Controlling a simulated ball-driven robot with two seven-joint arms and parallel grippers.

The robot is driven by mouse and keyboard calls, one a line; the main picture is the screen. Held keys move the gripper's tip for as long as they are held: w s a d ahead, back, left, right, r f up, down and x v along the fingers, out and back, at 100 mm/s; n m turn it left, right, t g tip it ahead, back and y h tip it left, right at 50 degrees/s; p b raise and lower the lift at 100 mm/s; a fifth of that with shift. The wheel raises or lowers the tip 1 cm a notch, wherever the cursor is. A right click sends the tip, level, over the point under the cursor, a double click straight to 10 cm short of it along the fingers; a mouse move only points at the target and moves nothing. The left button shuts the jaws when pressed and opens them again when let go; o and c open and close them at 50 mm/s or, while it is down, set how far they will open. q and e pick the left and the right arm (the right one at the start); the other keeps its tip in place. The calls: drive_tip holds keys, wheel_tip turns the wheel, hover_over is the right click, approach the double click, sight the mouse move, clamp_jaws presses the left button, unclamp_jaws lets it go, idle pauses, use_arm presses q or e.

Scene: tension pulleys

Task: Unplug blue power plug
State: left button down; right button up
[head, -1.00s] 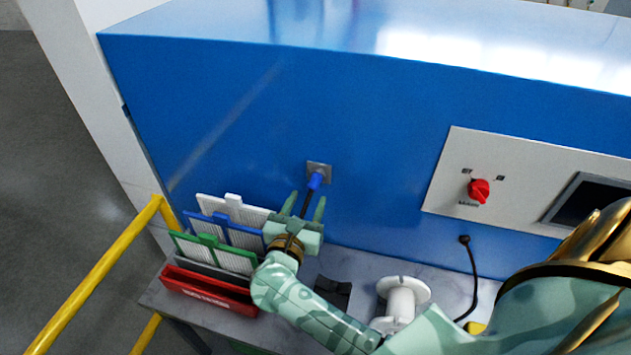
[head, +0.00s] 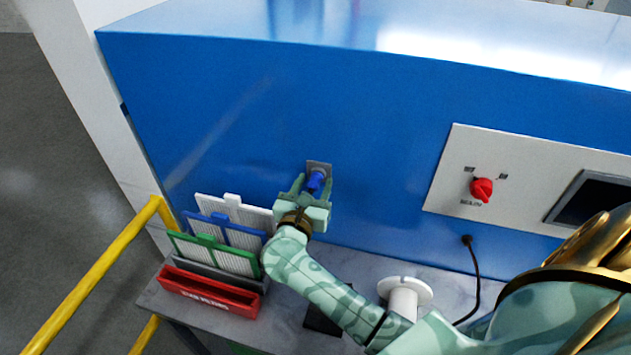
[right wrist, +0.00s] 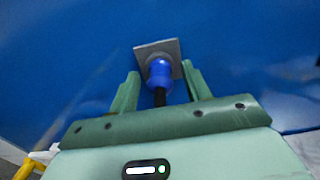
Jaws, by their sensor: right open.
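The blue power plug (head: 315,181) sits in a grey square socket plate (head: 321,167) on the blue machine wall. In the right wrist view the blue plug (right wrist: 159,74) shows with its black cable, against the grey plate (right wrist: 158,50). My right gripper (head: 314,182) is open, with one finger on each side of the plug. In the right wrist view the fingers of this gripper (right wrist: 160,78) stand apart from the plug, with gaps on both sides. My left gripper is not in view.
A white spool (head: 404,293) stands to the right. A red rotary switch (head: 481,188) is on the wall panel. A yellow railing (head: 95,270) is at far left.

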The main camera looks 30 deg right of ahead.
sight(312, 190)
drive_tip(key=shift+b, duration=0.35)
idle(0.7)
clamp_jaws()
drive_tip(key=shift+v, duration=3)
drive_tip(key=shift+f, duration=0.1)
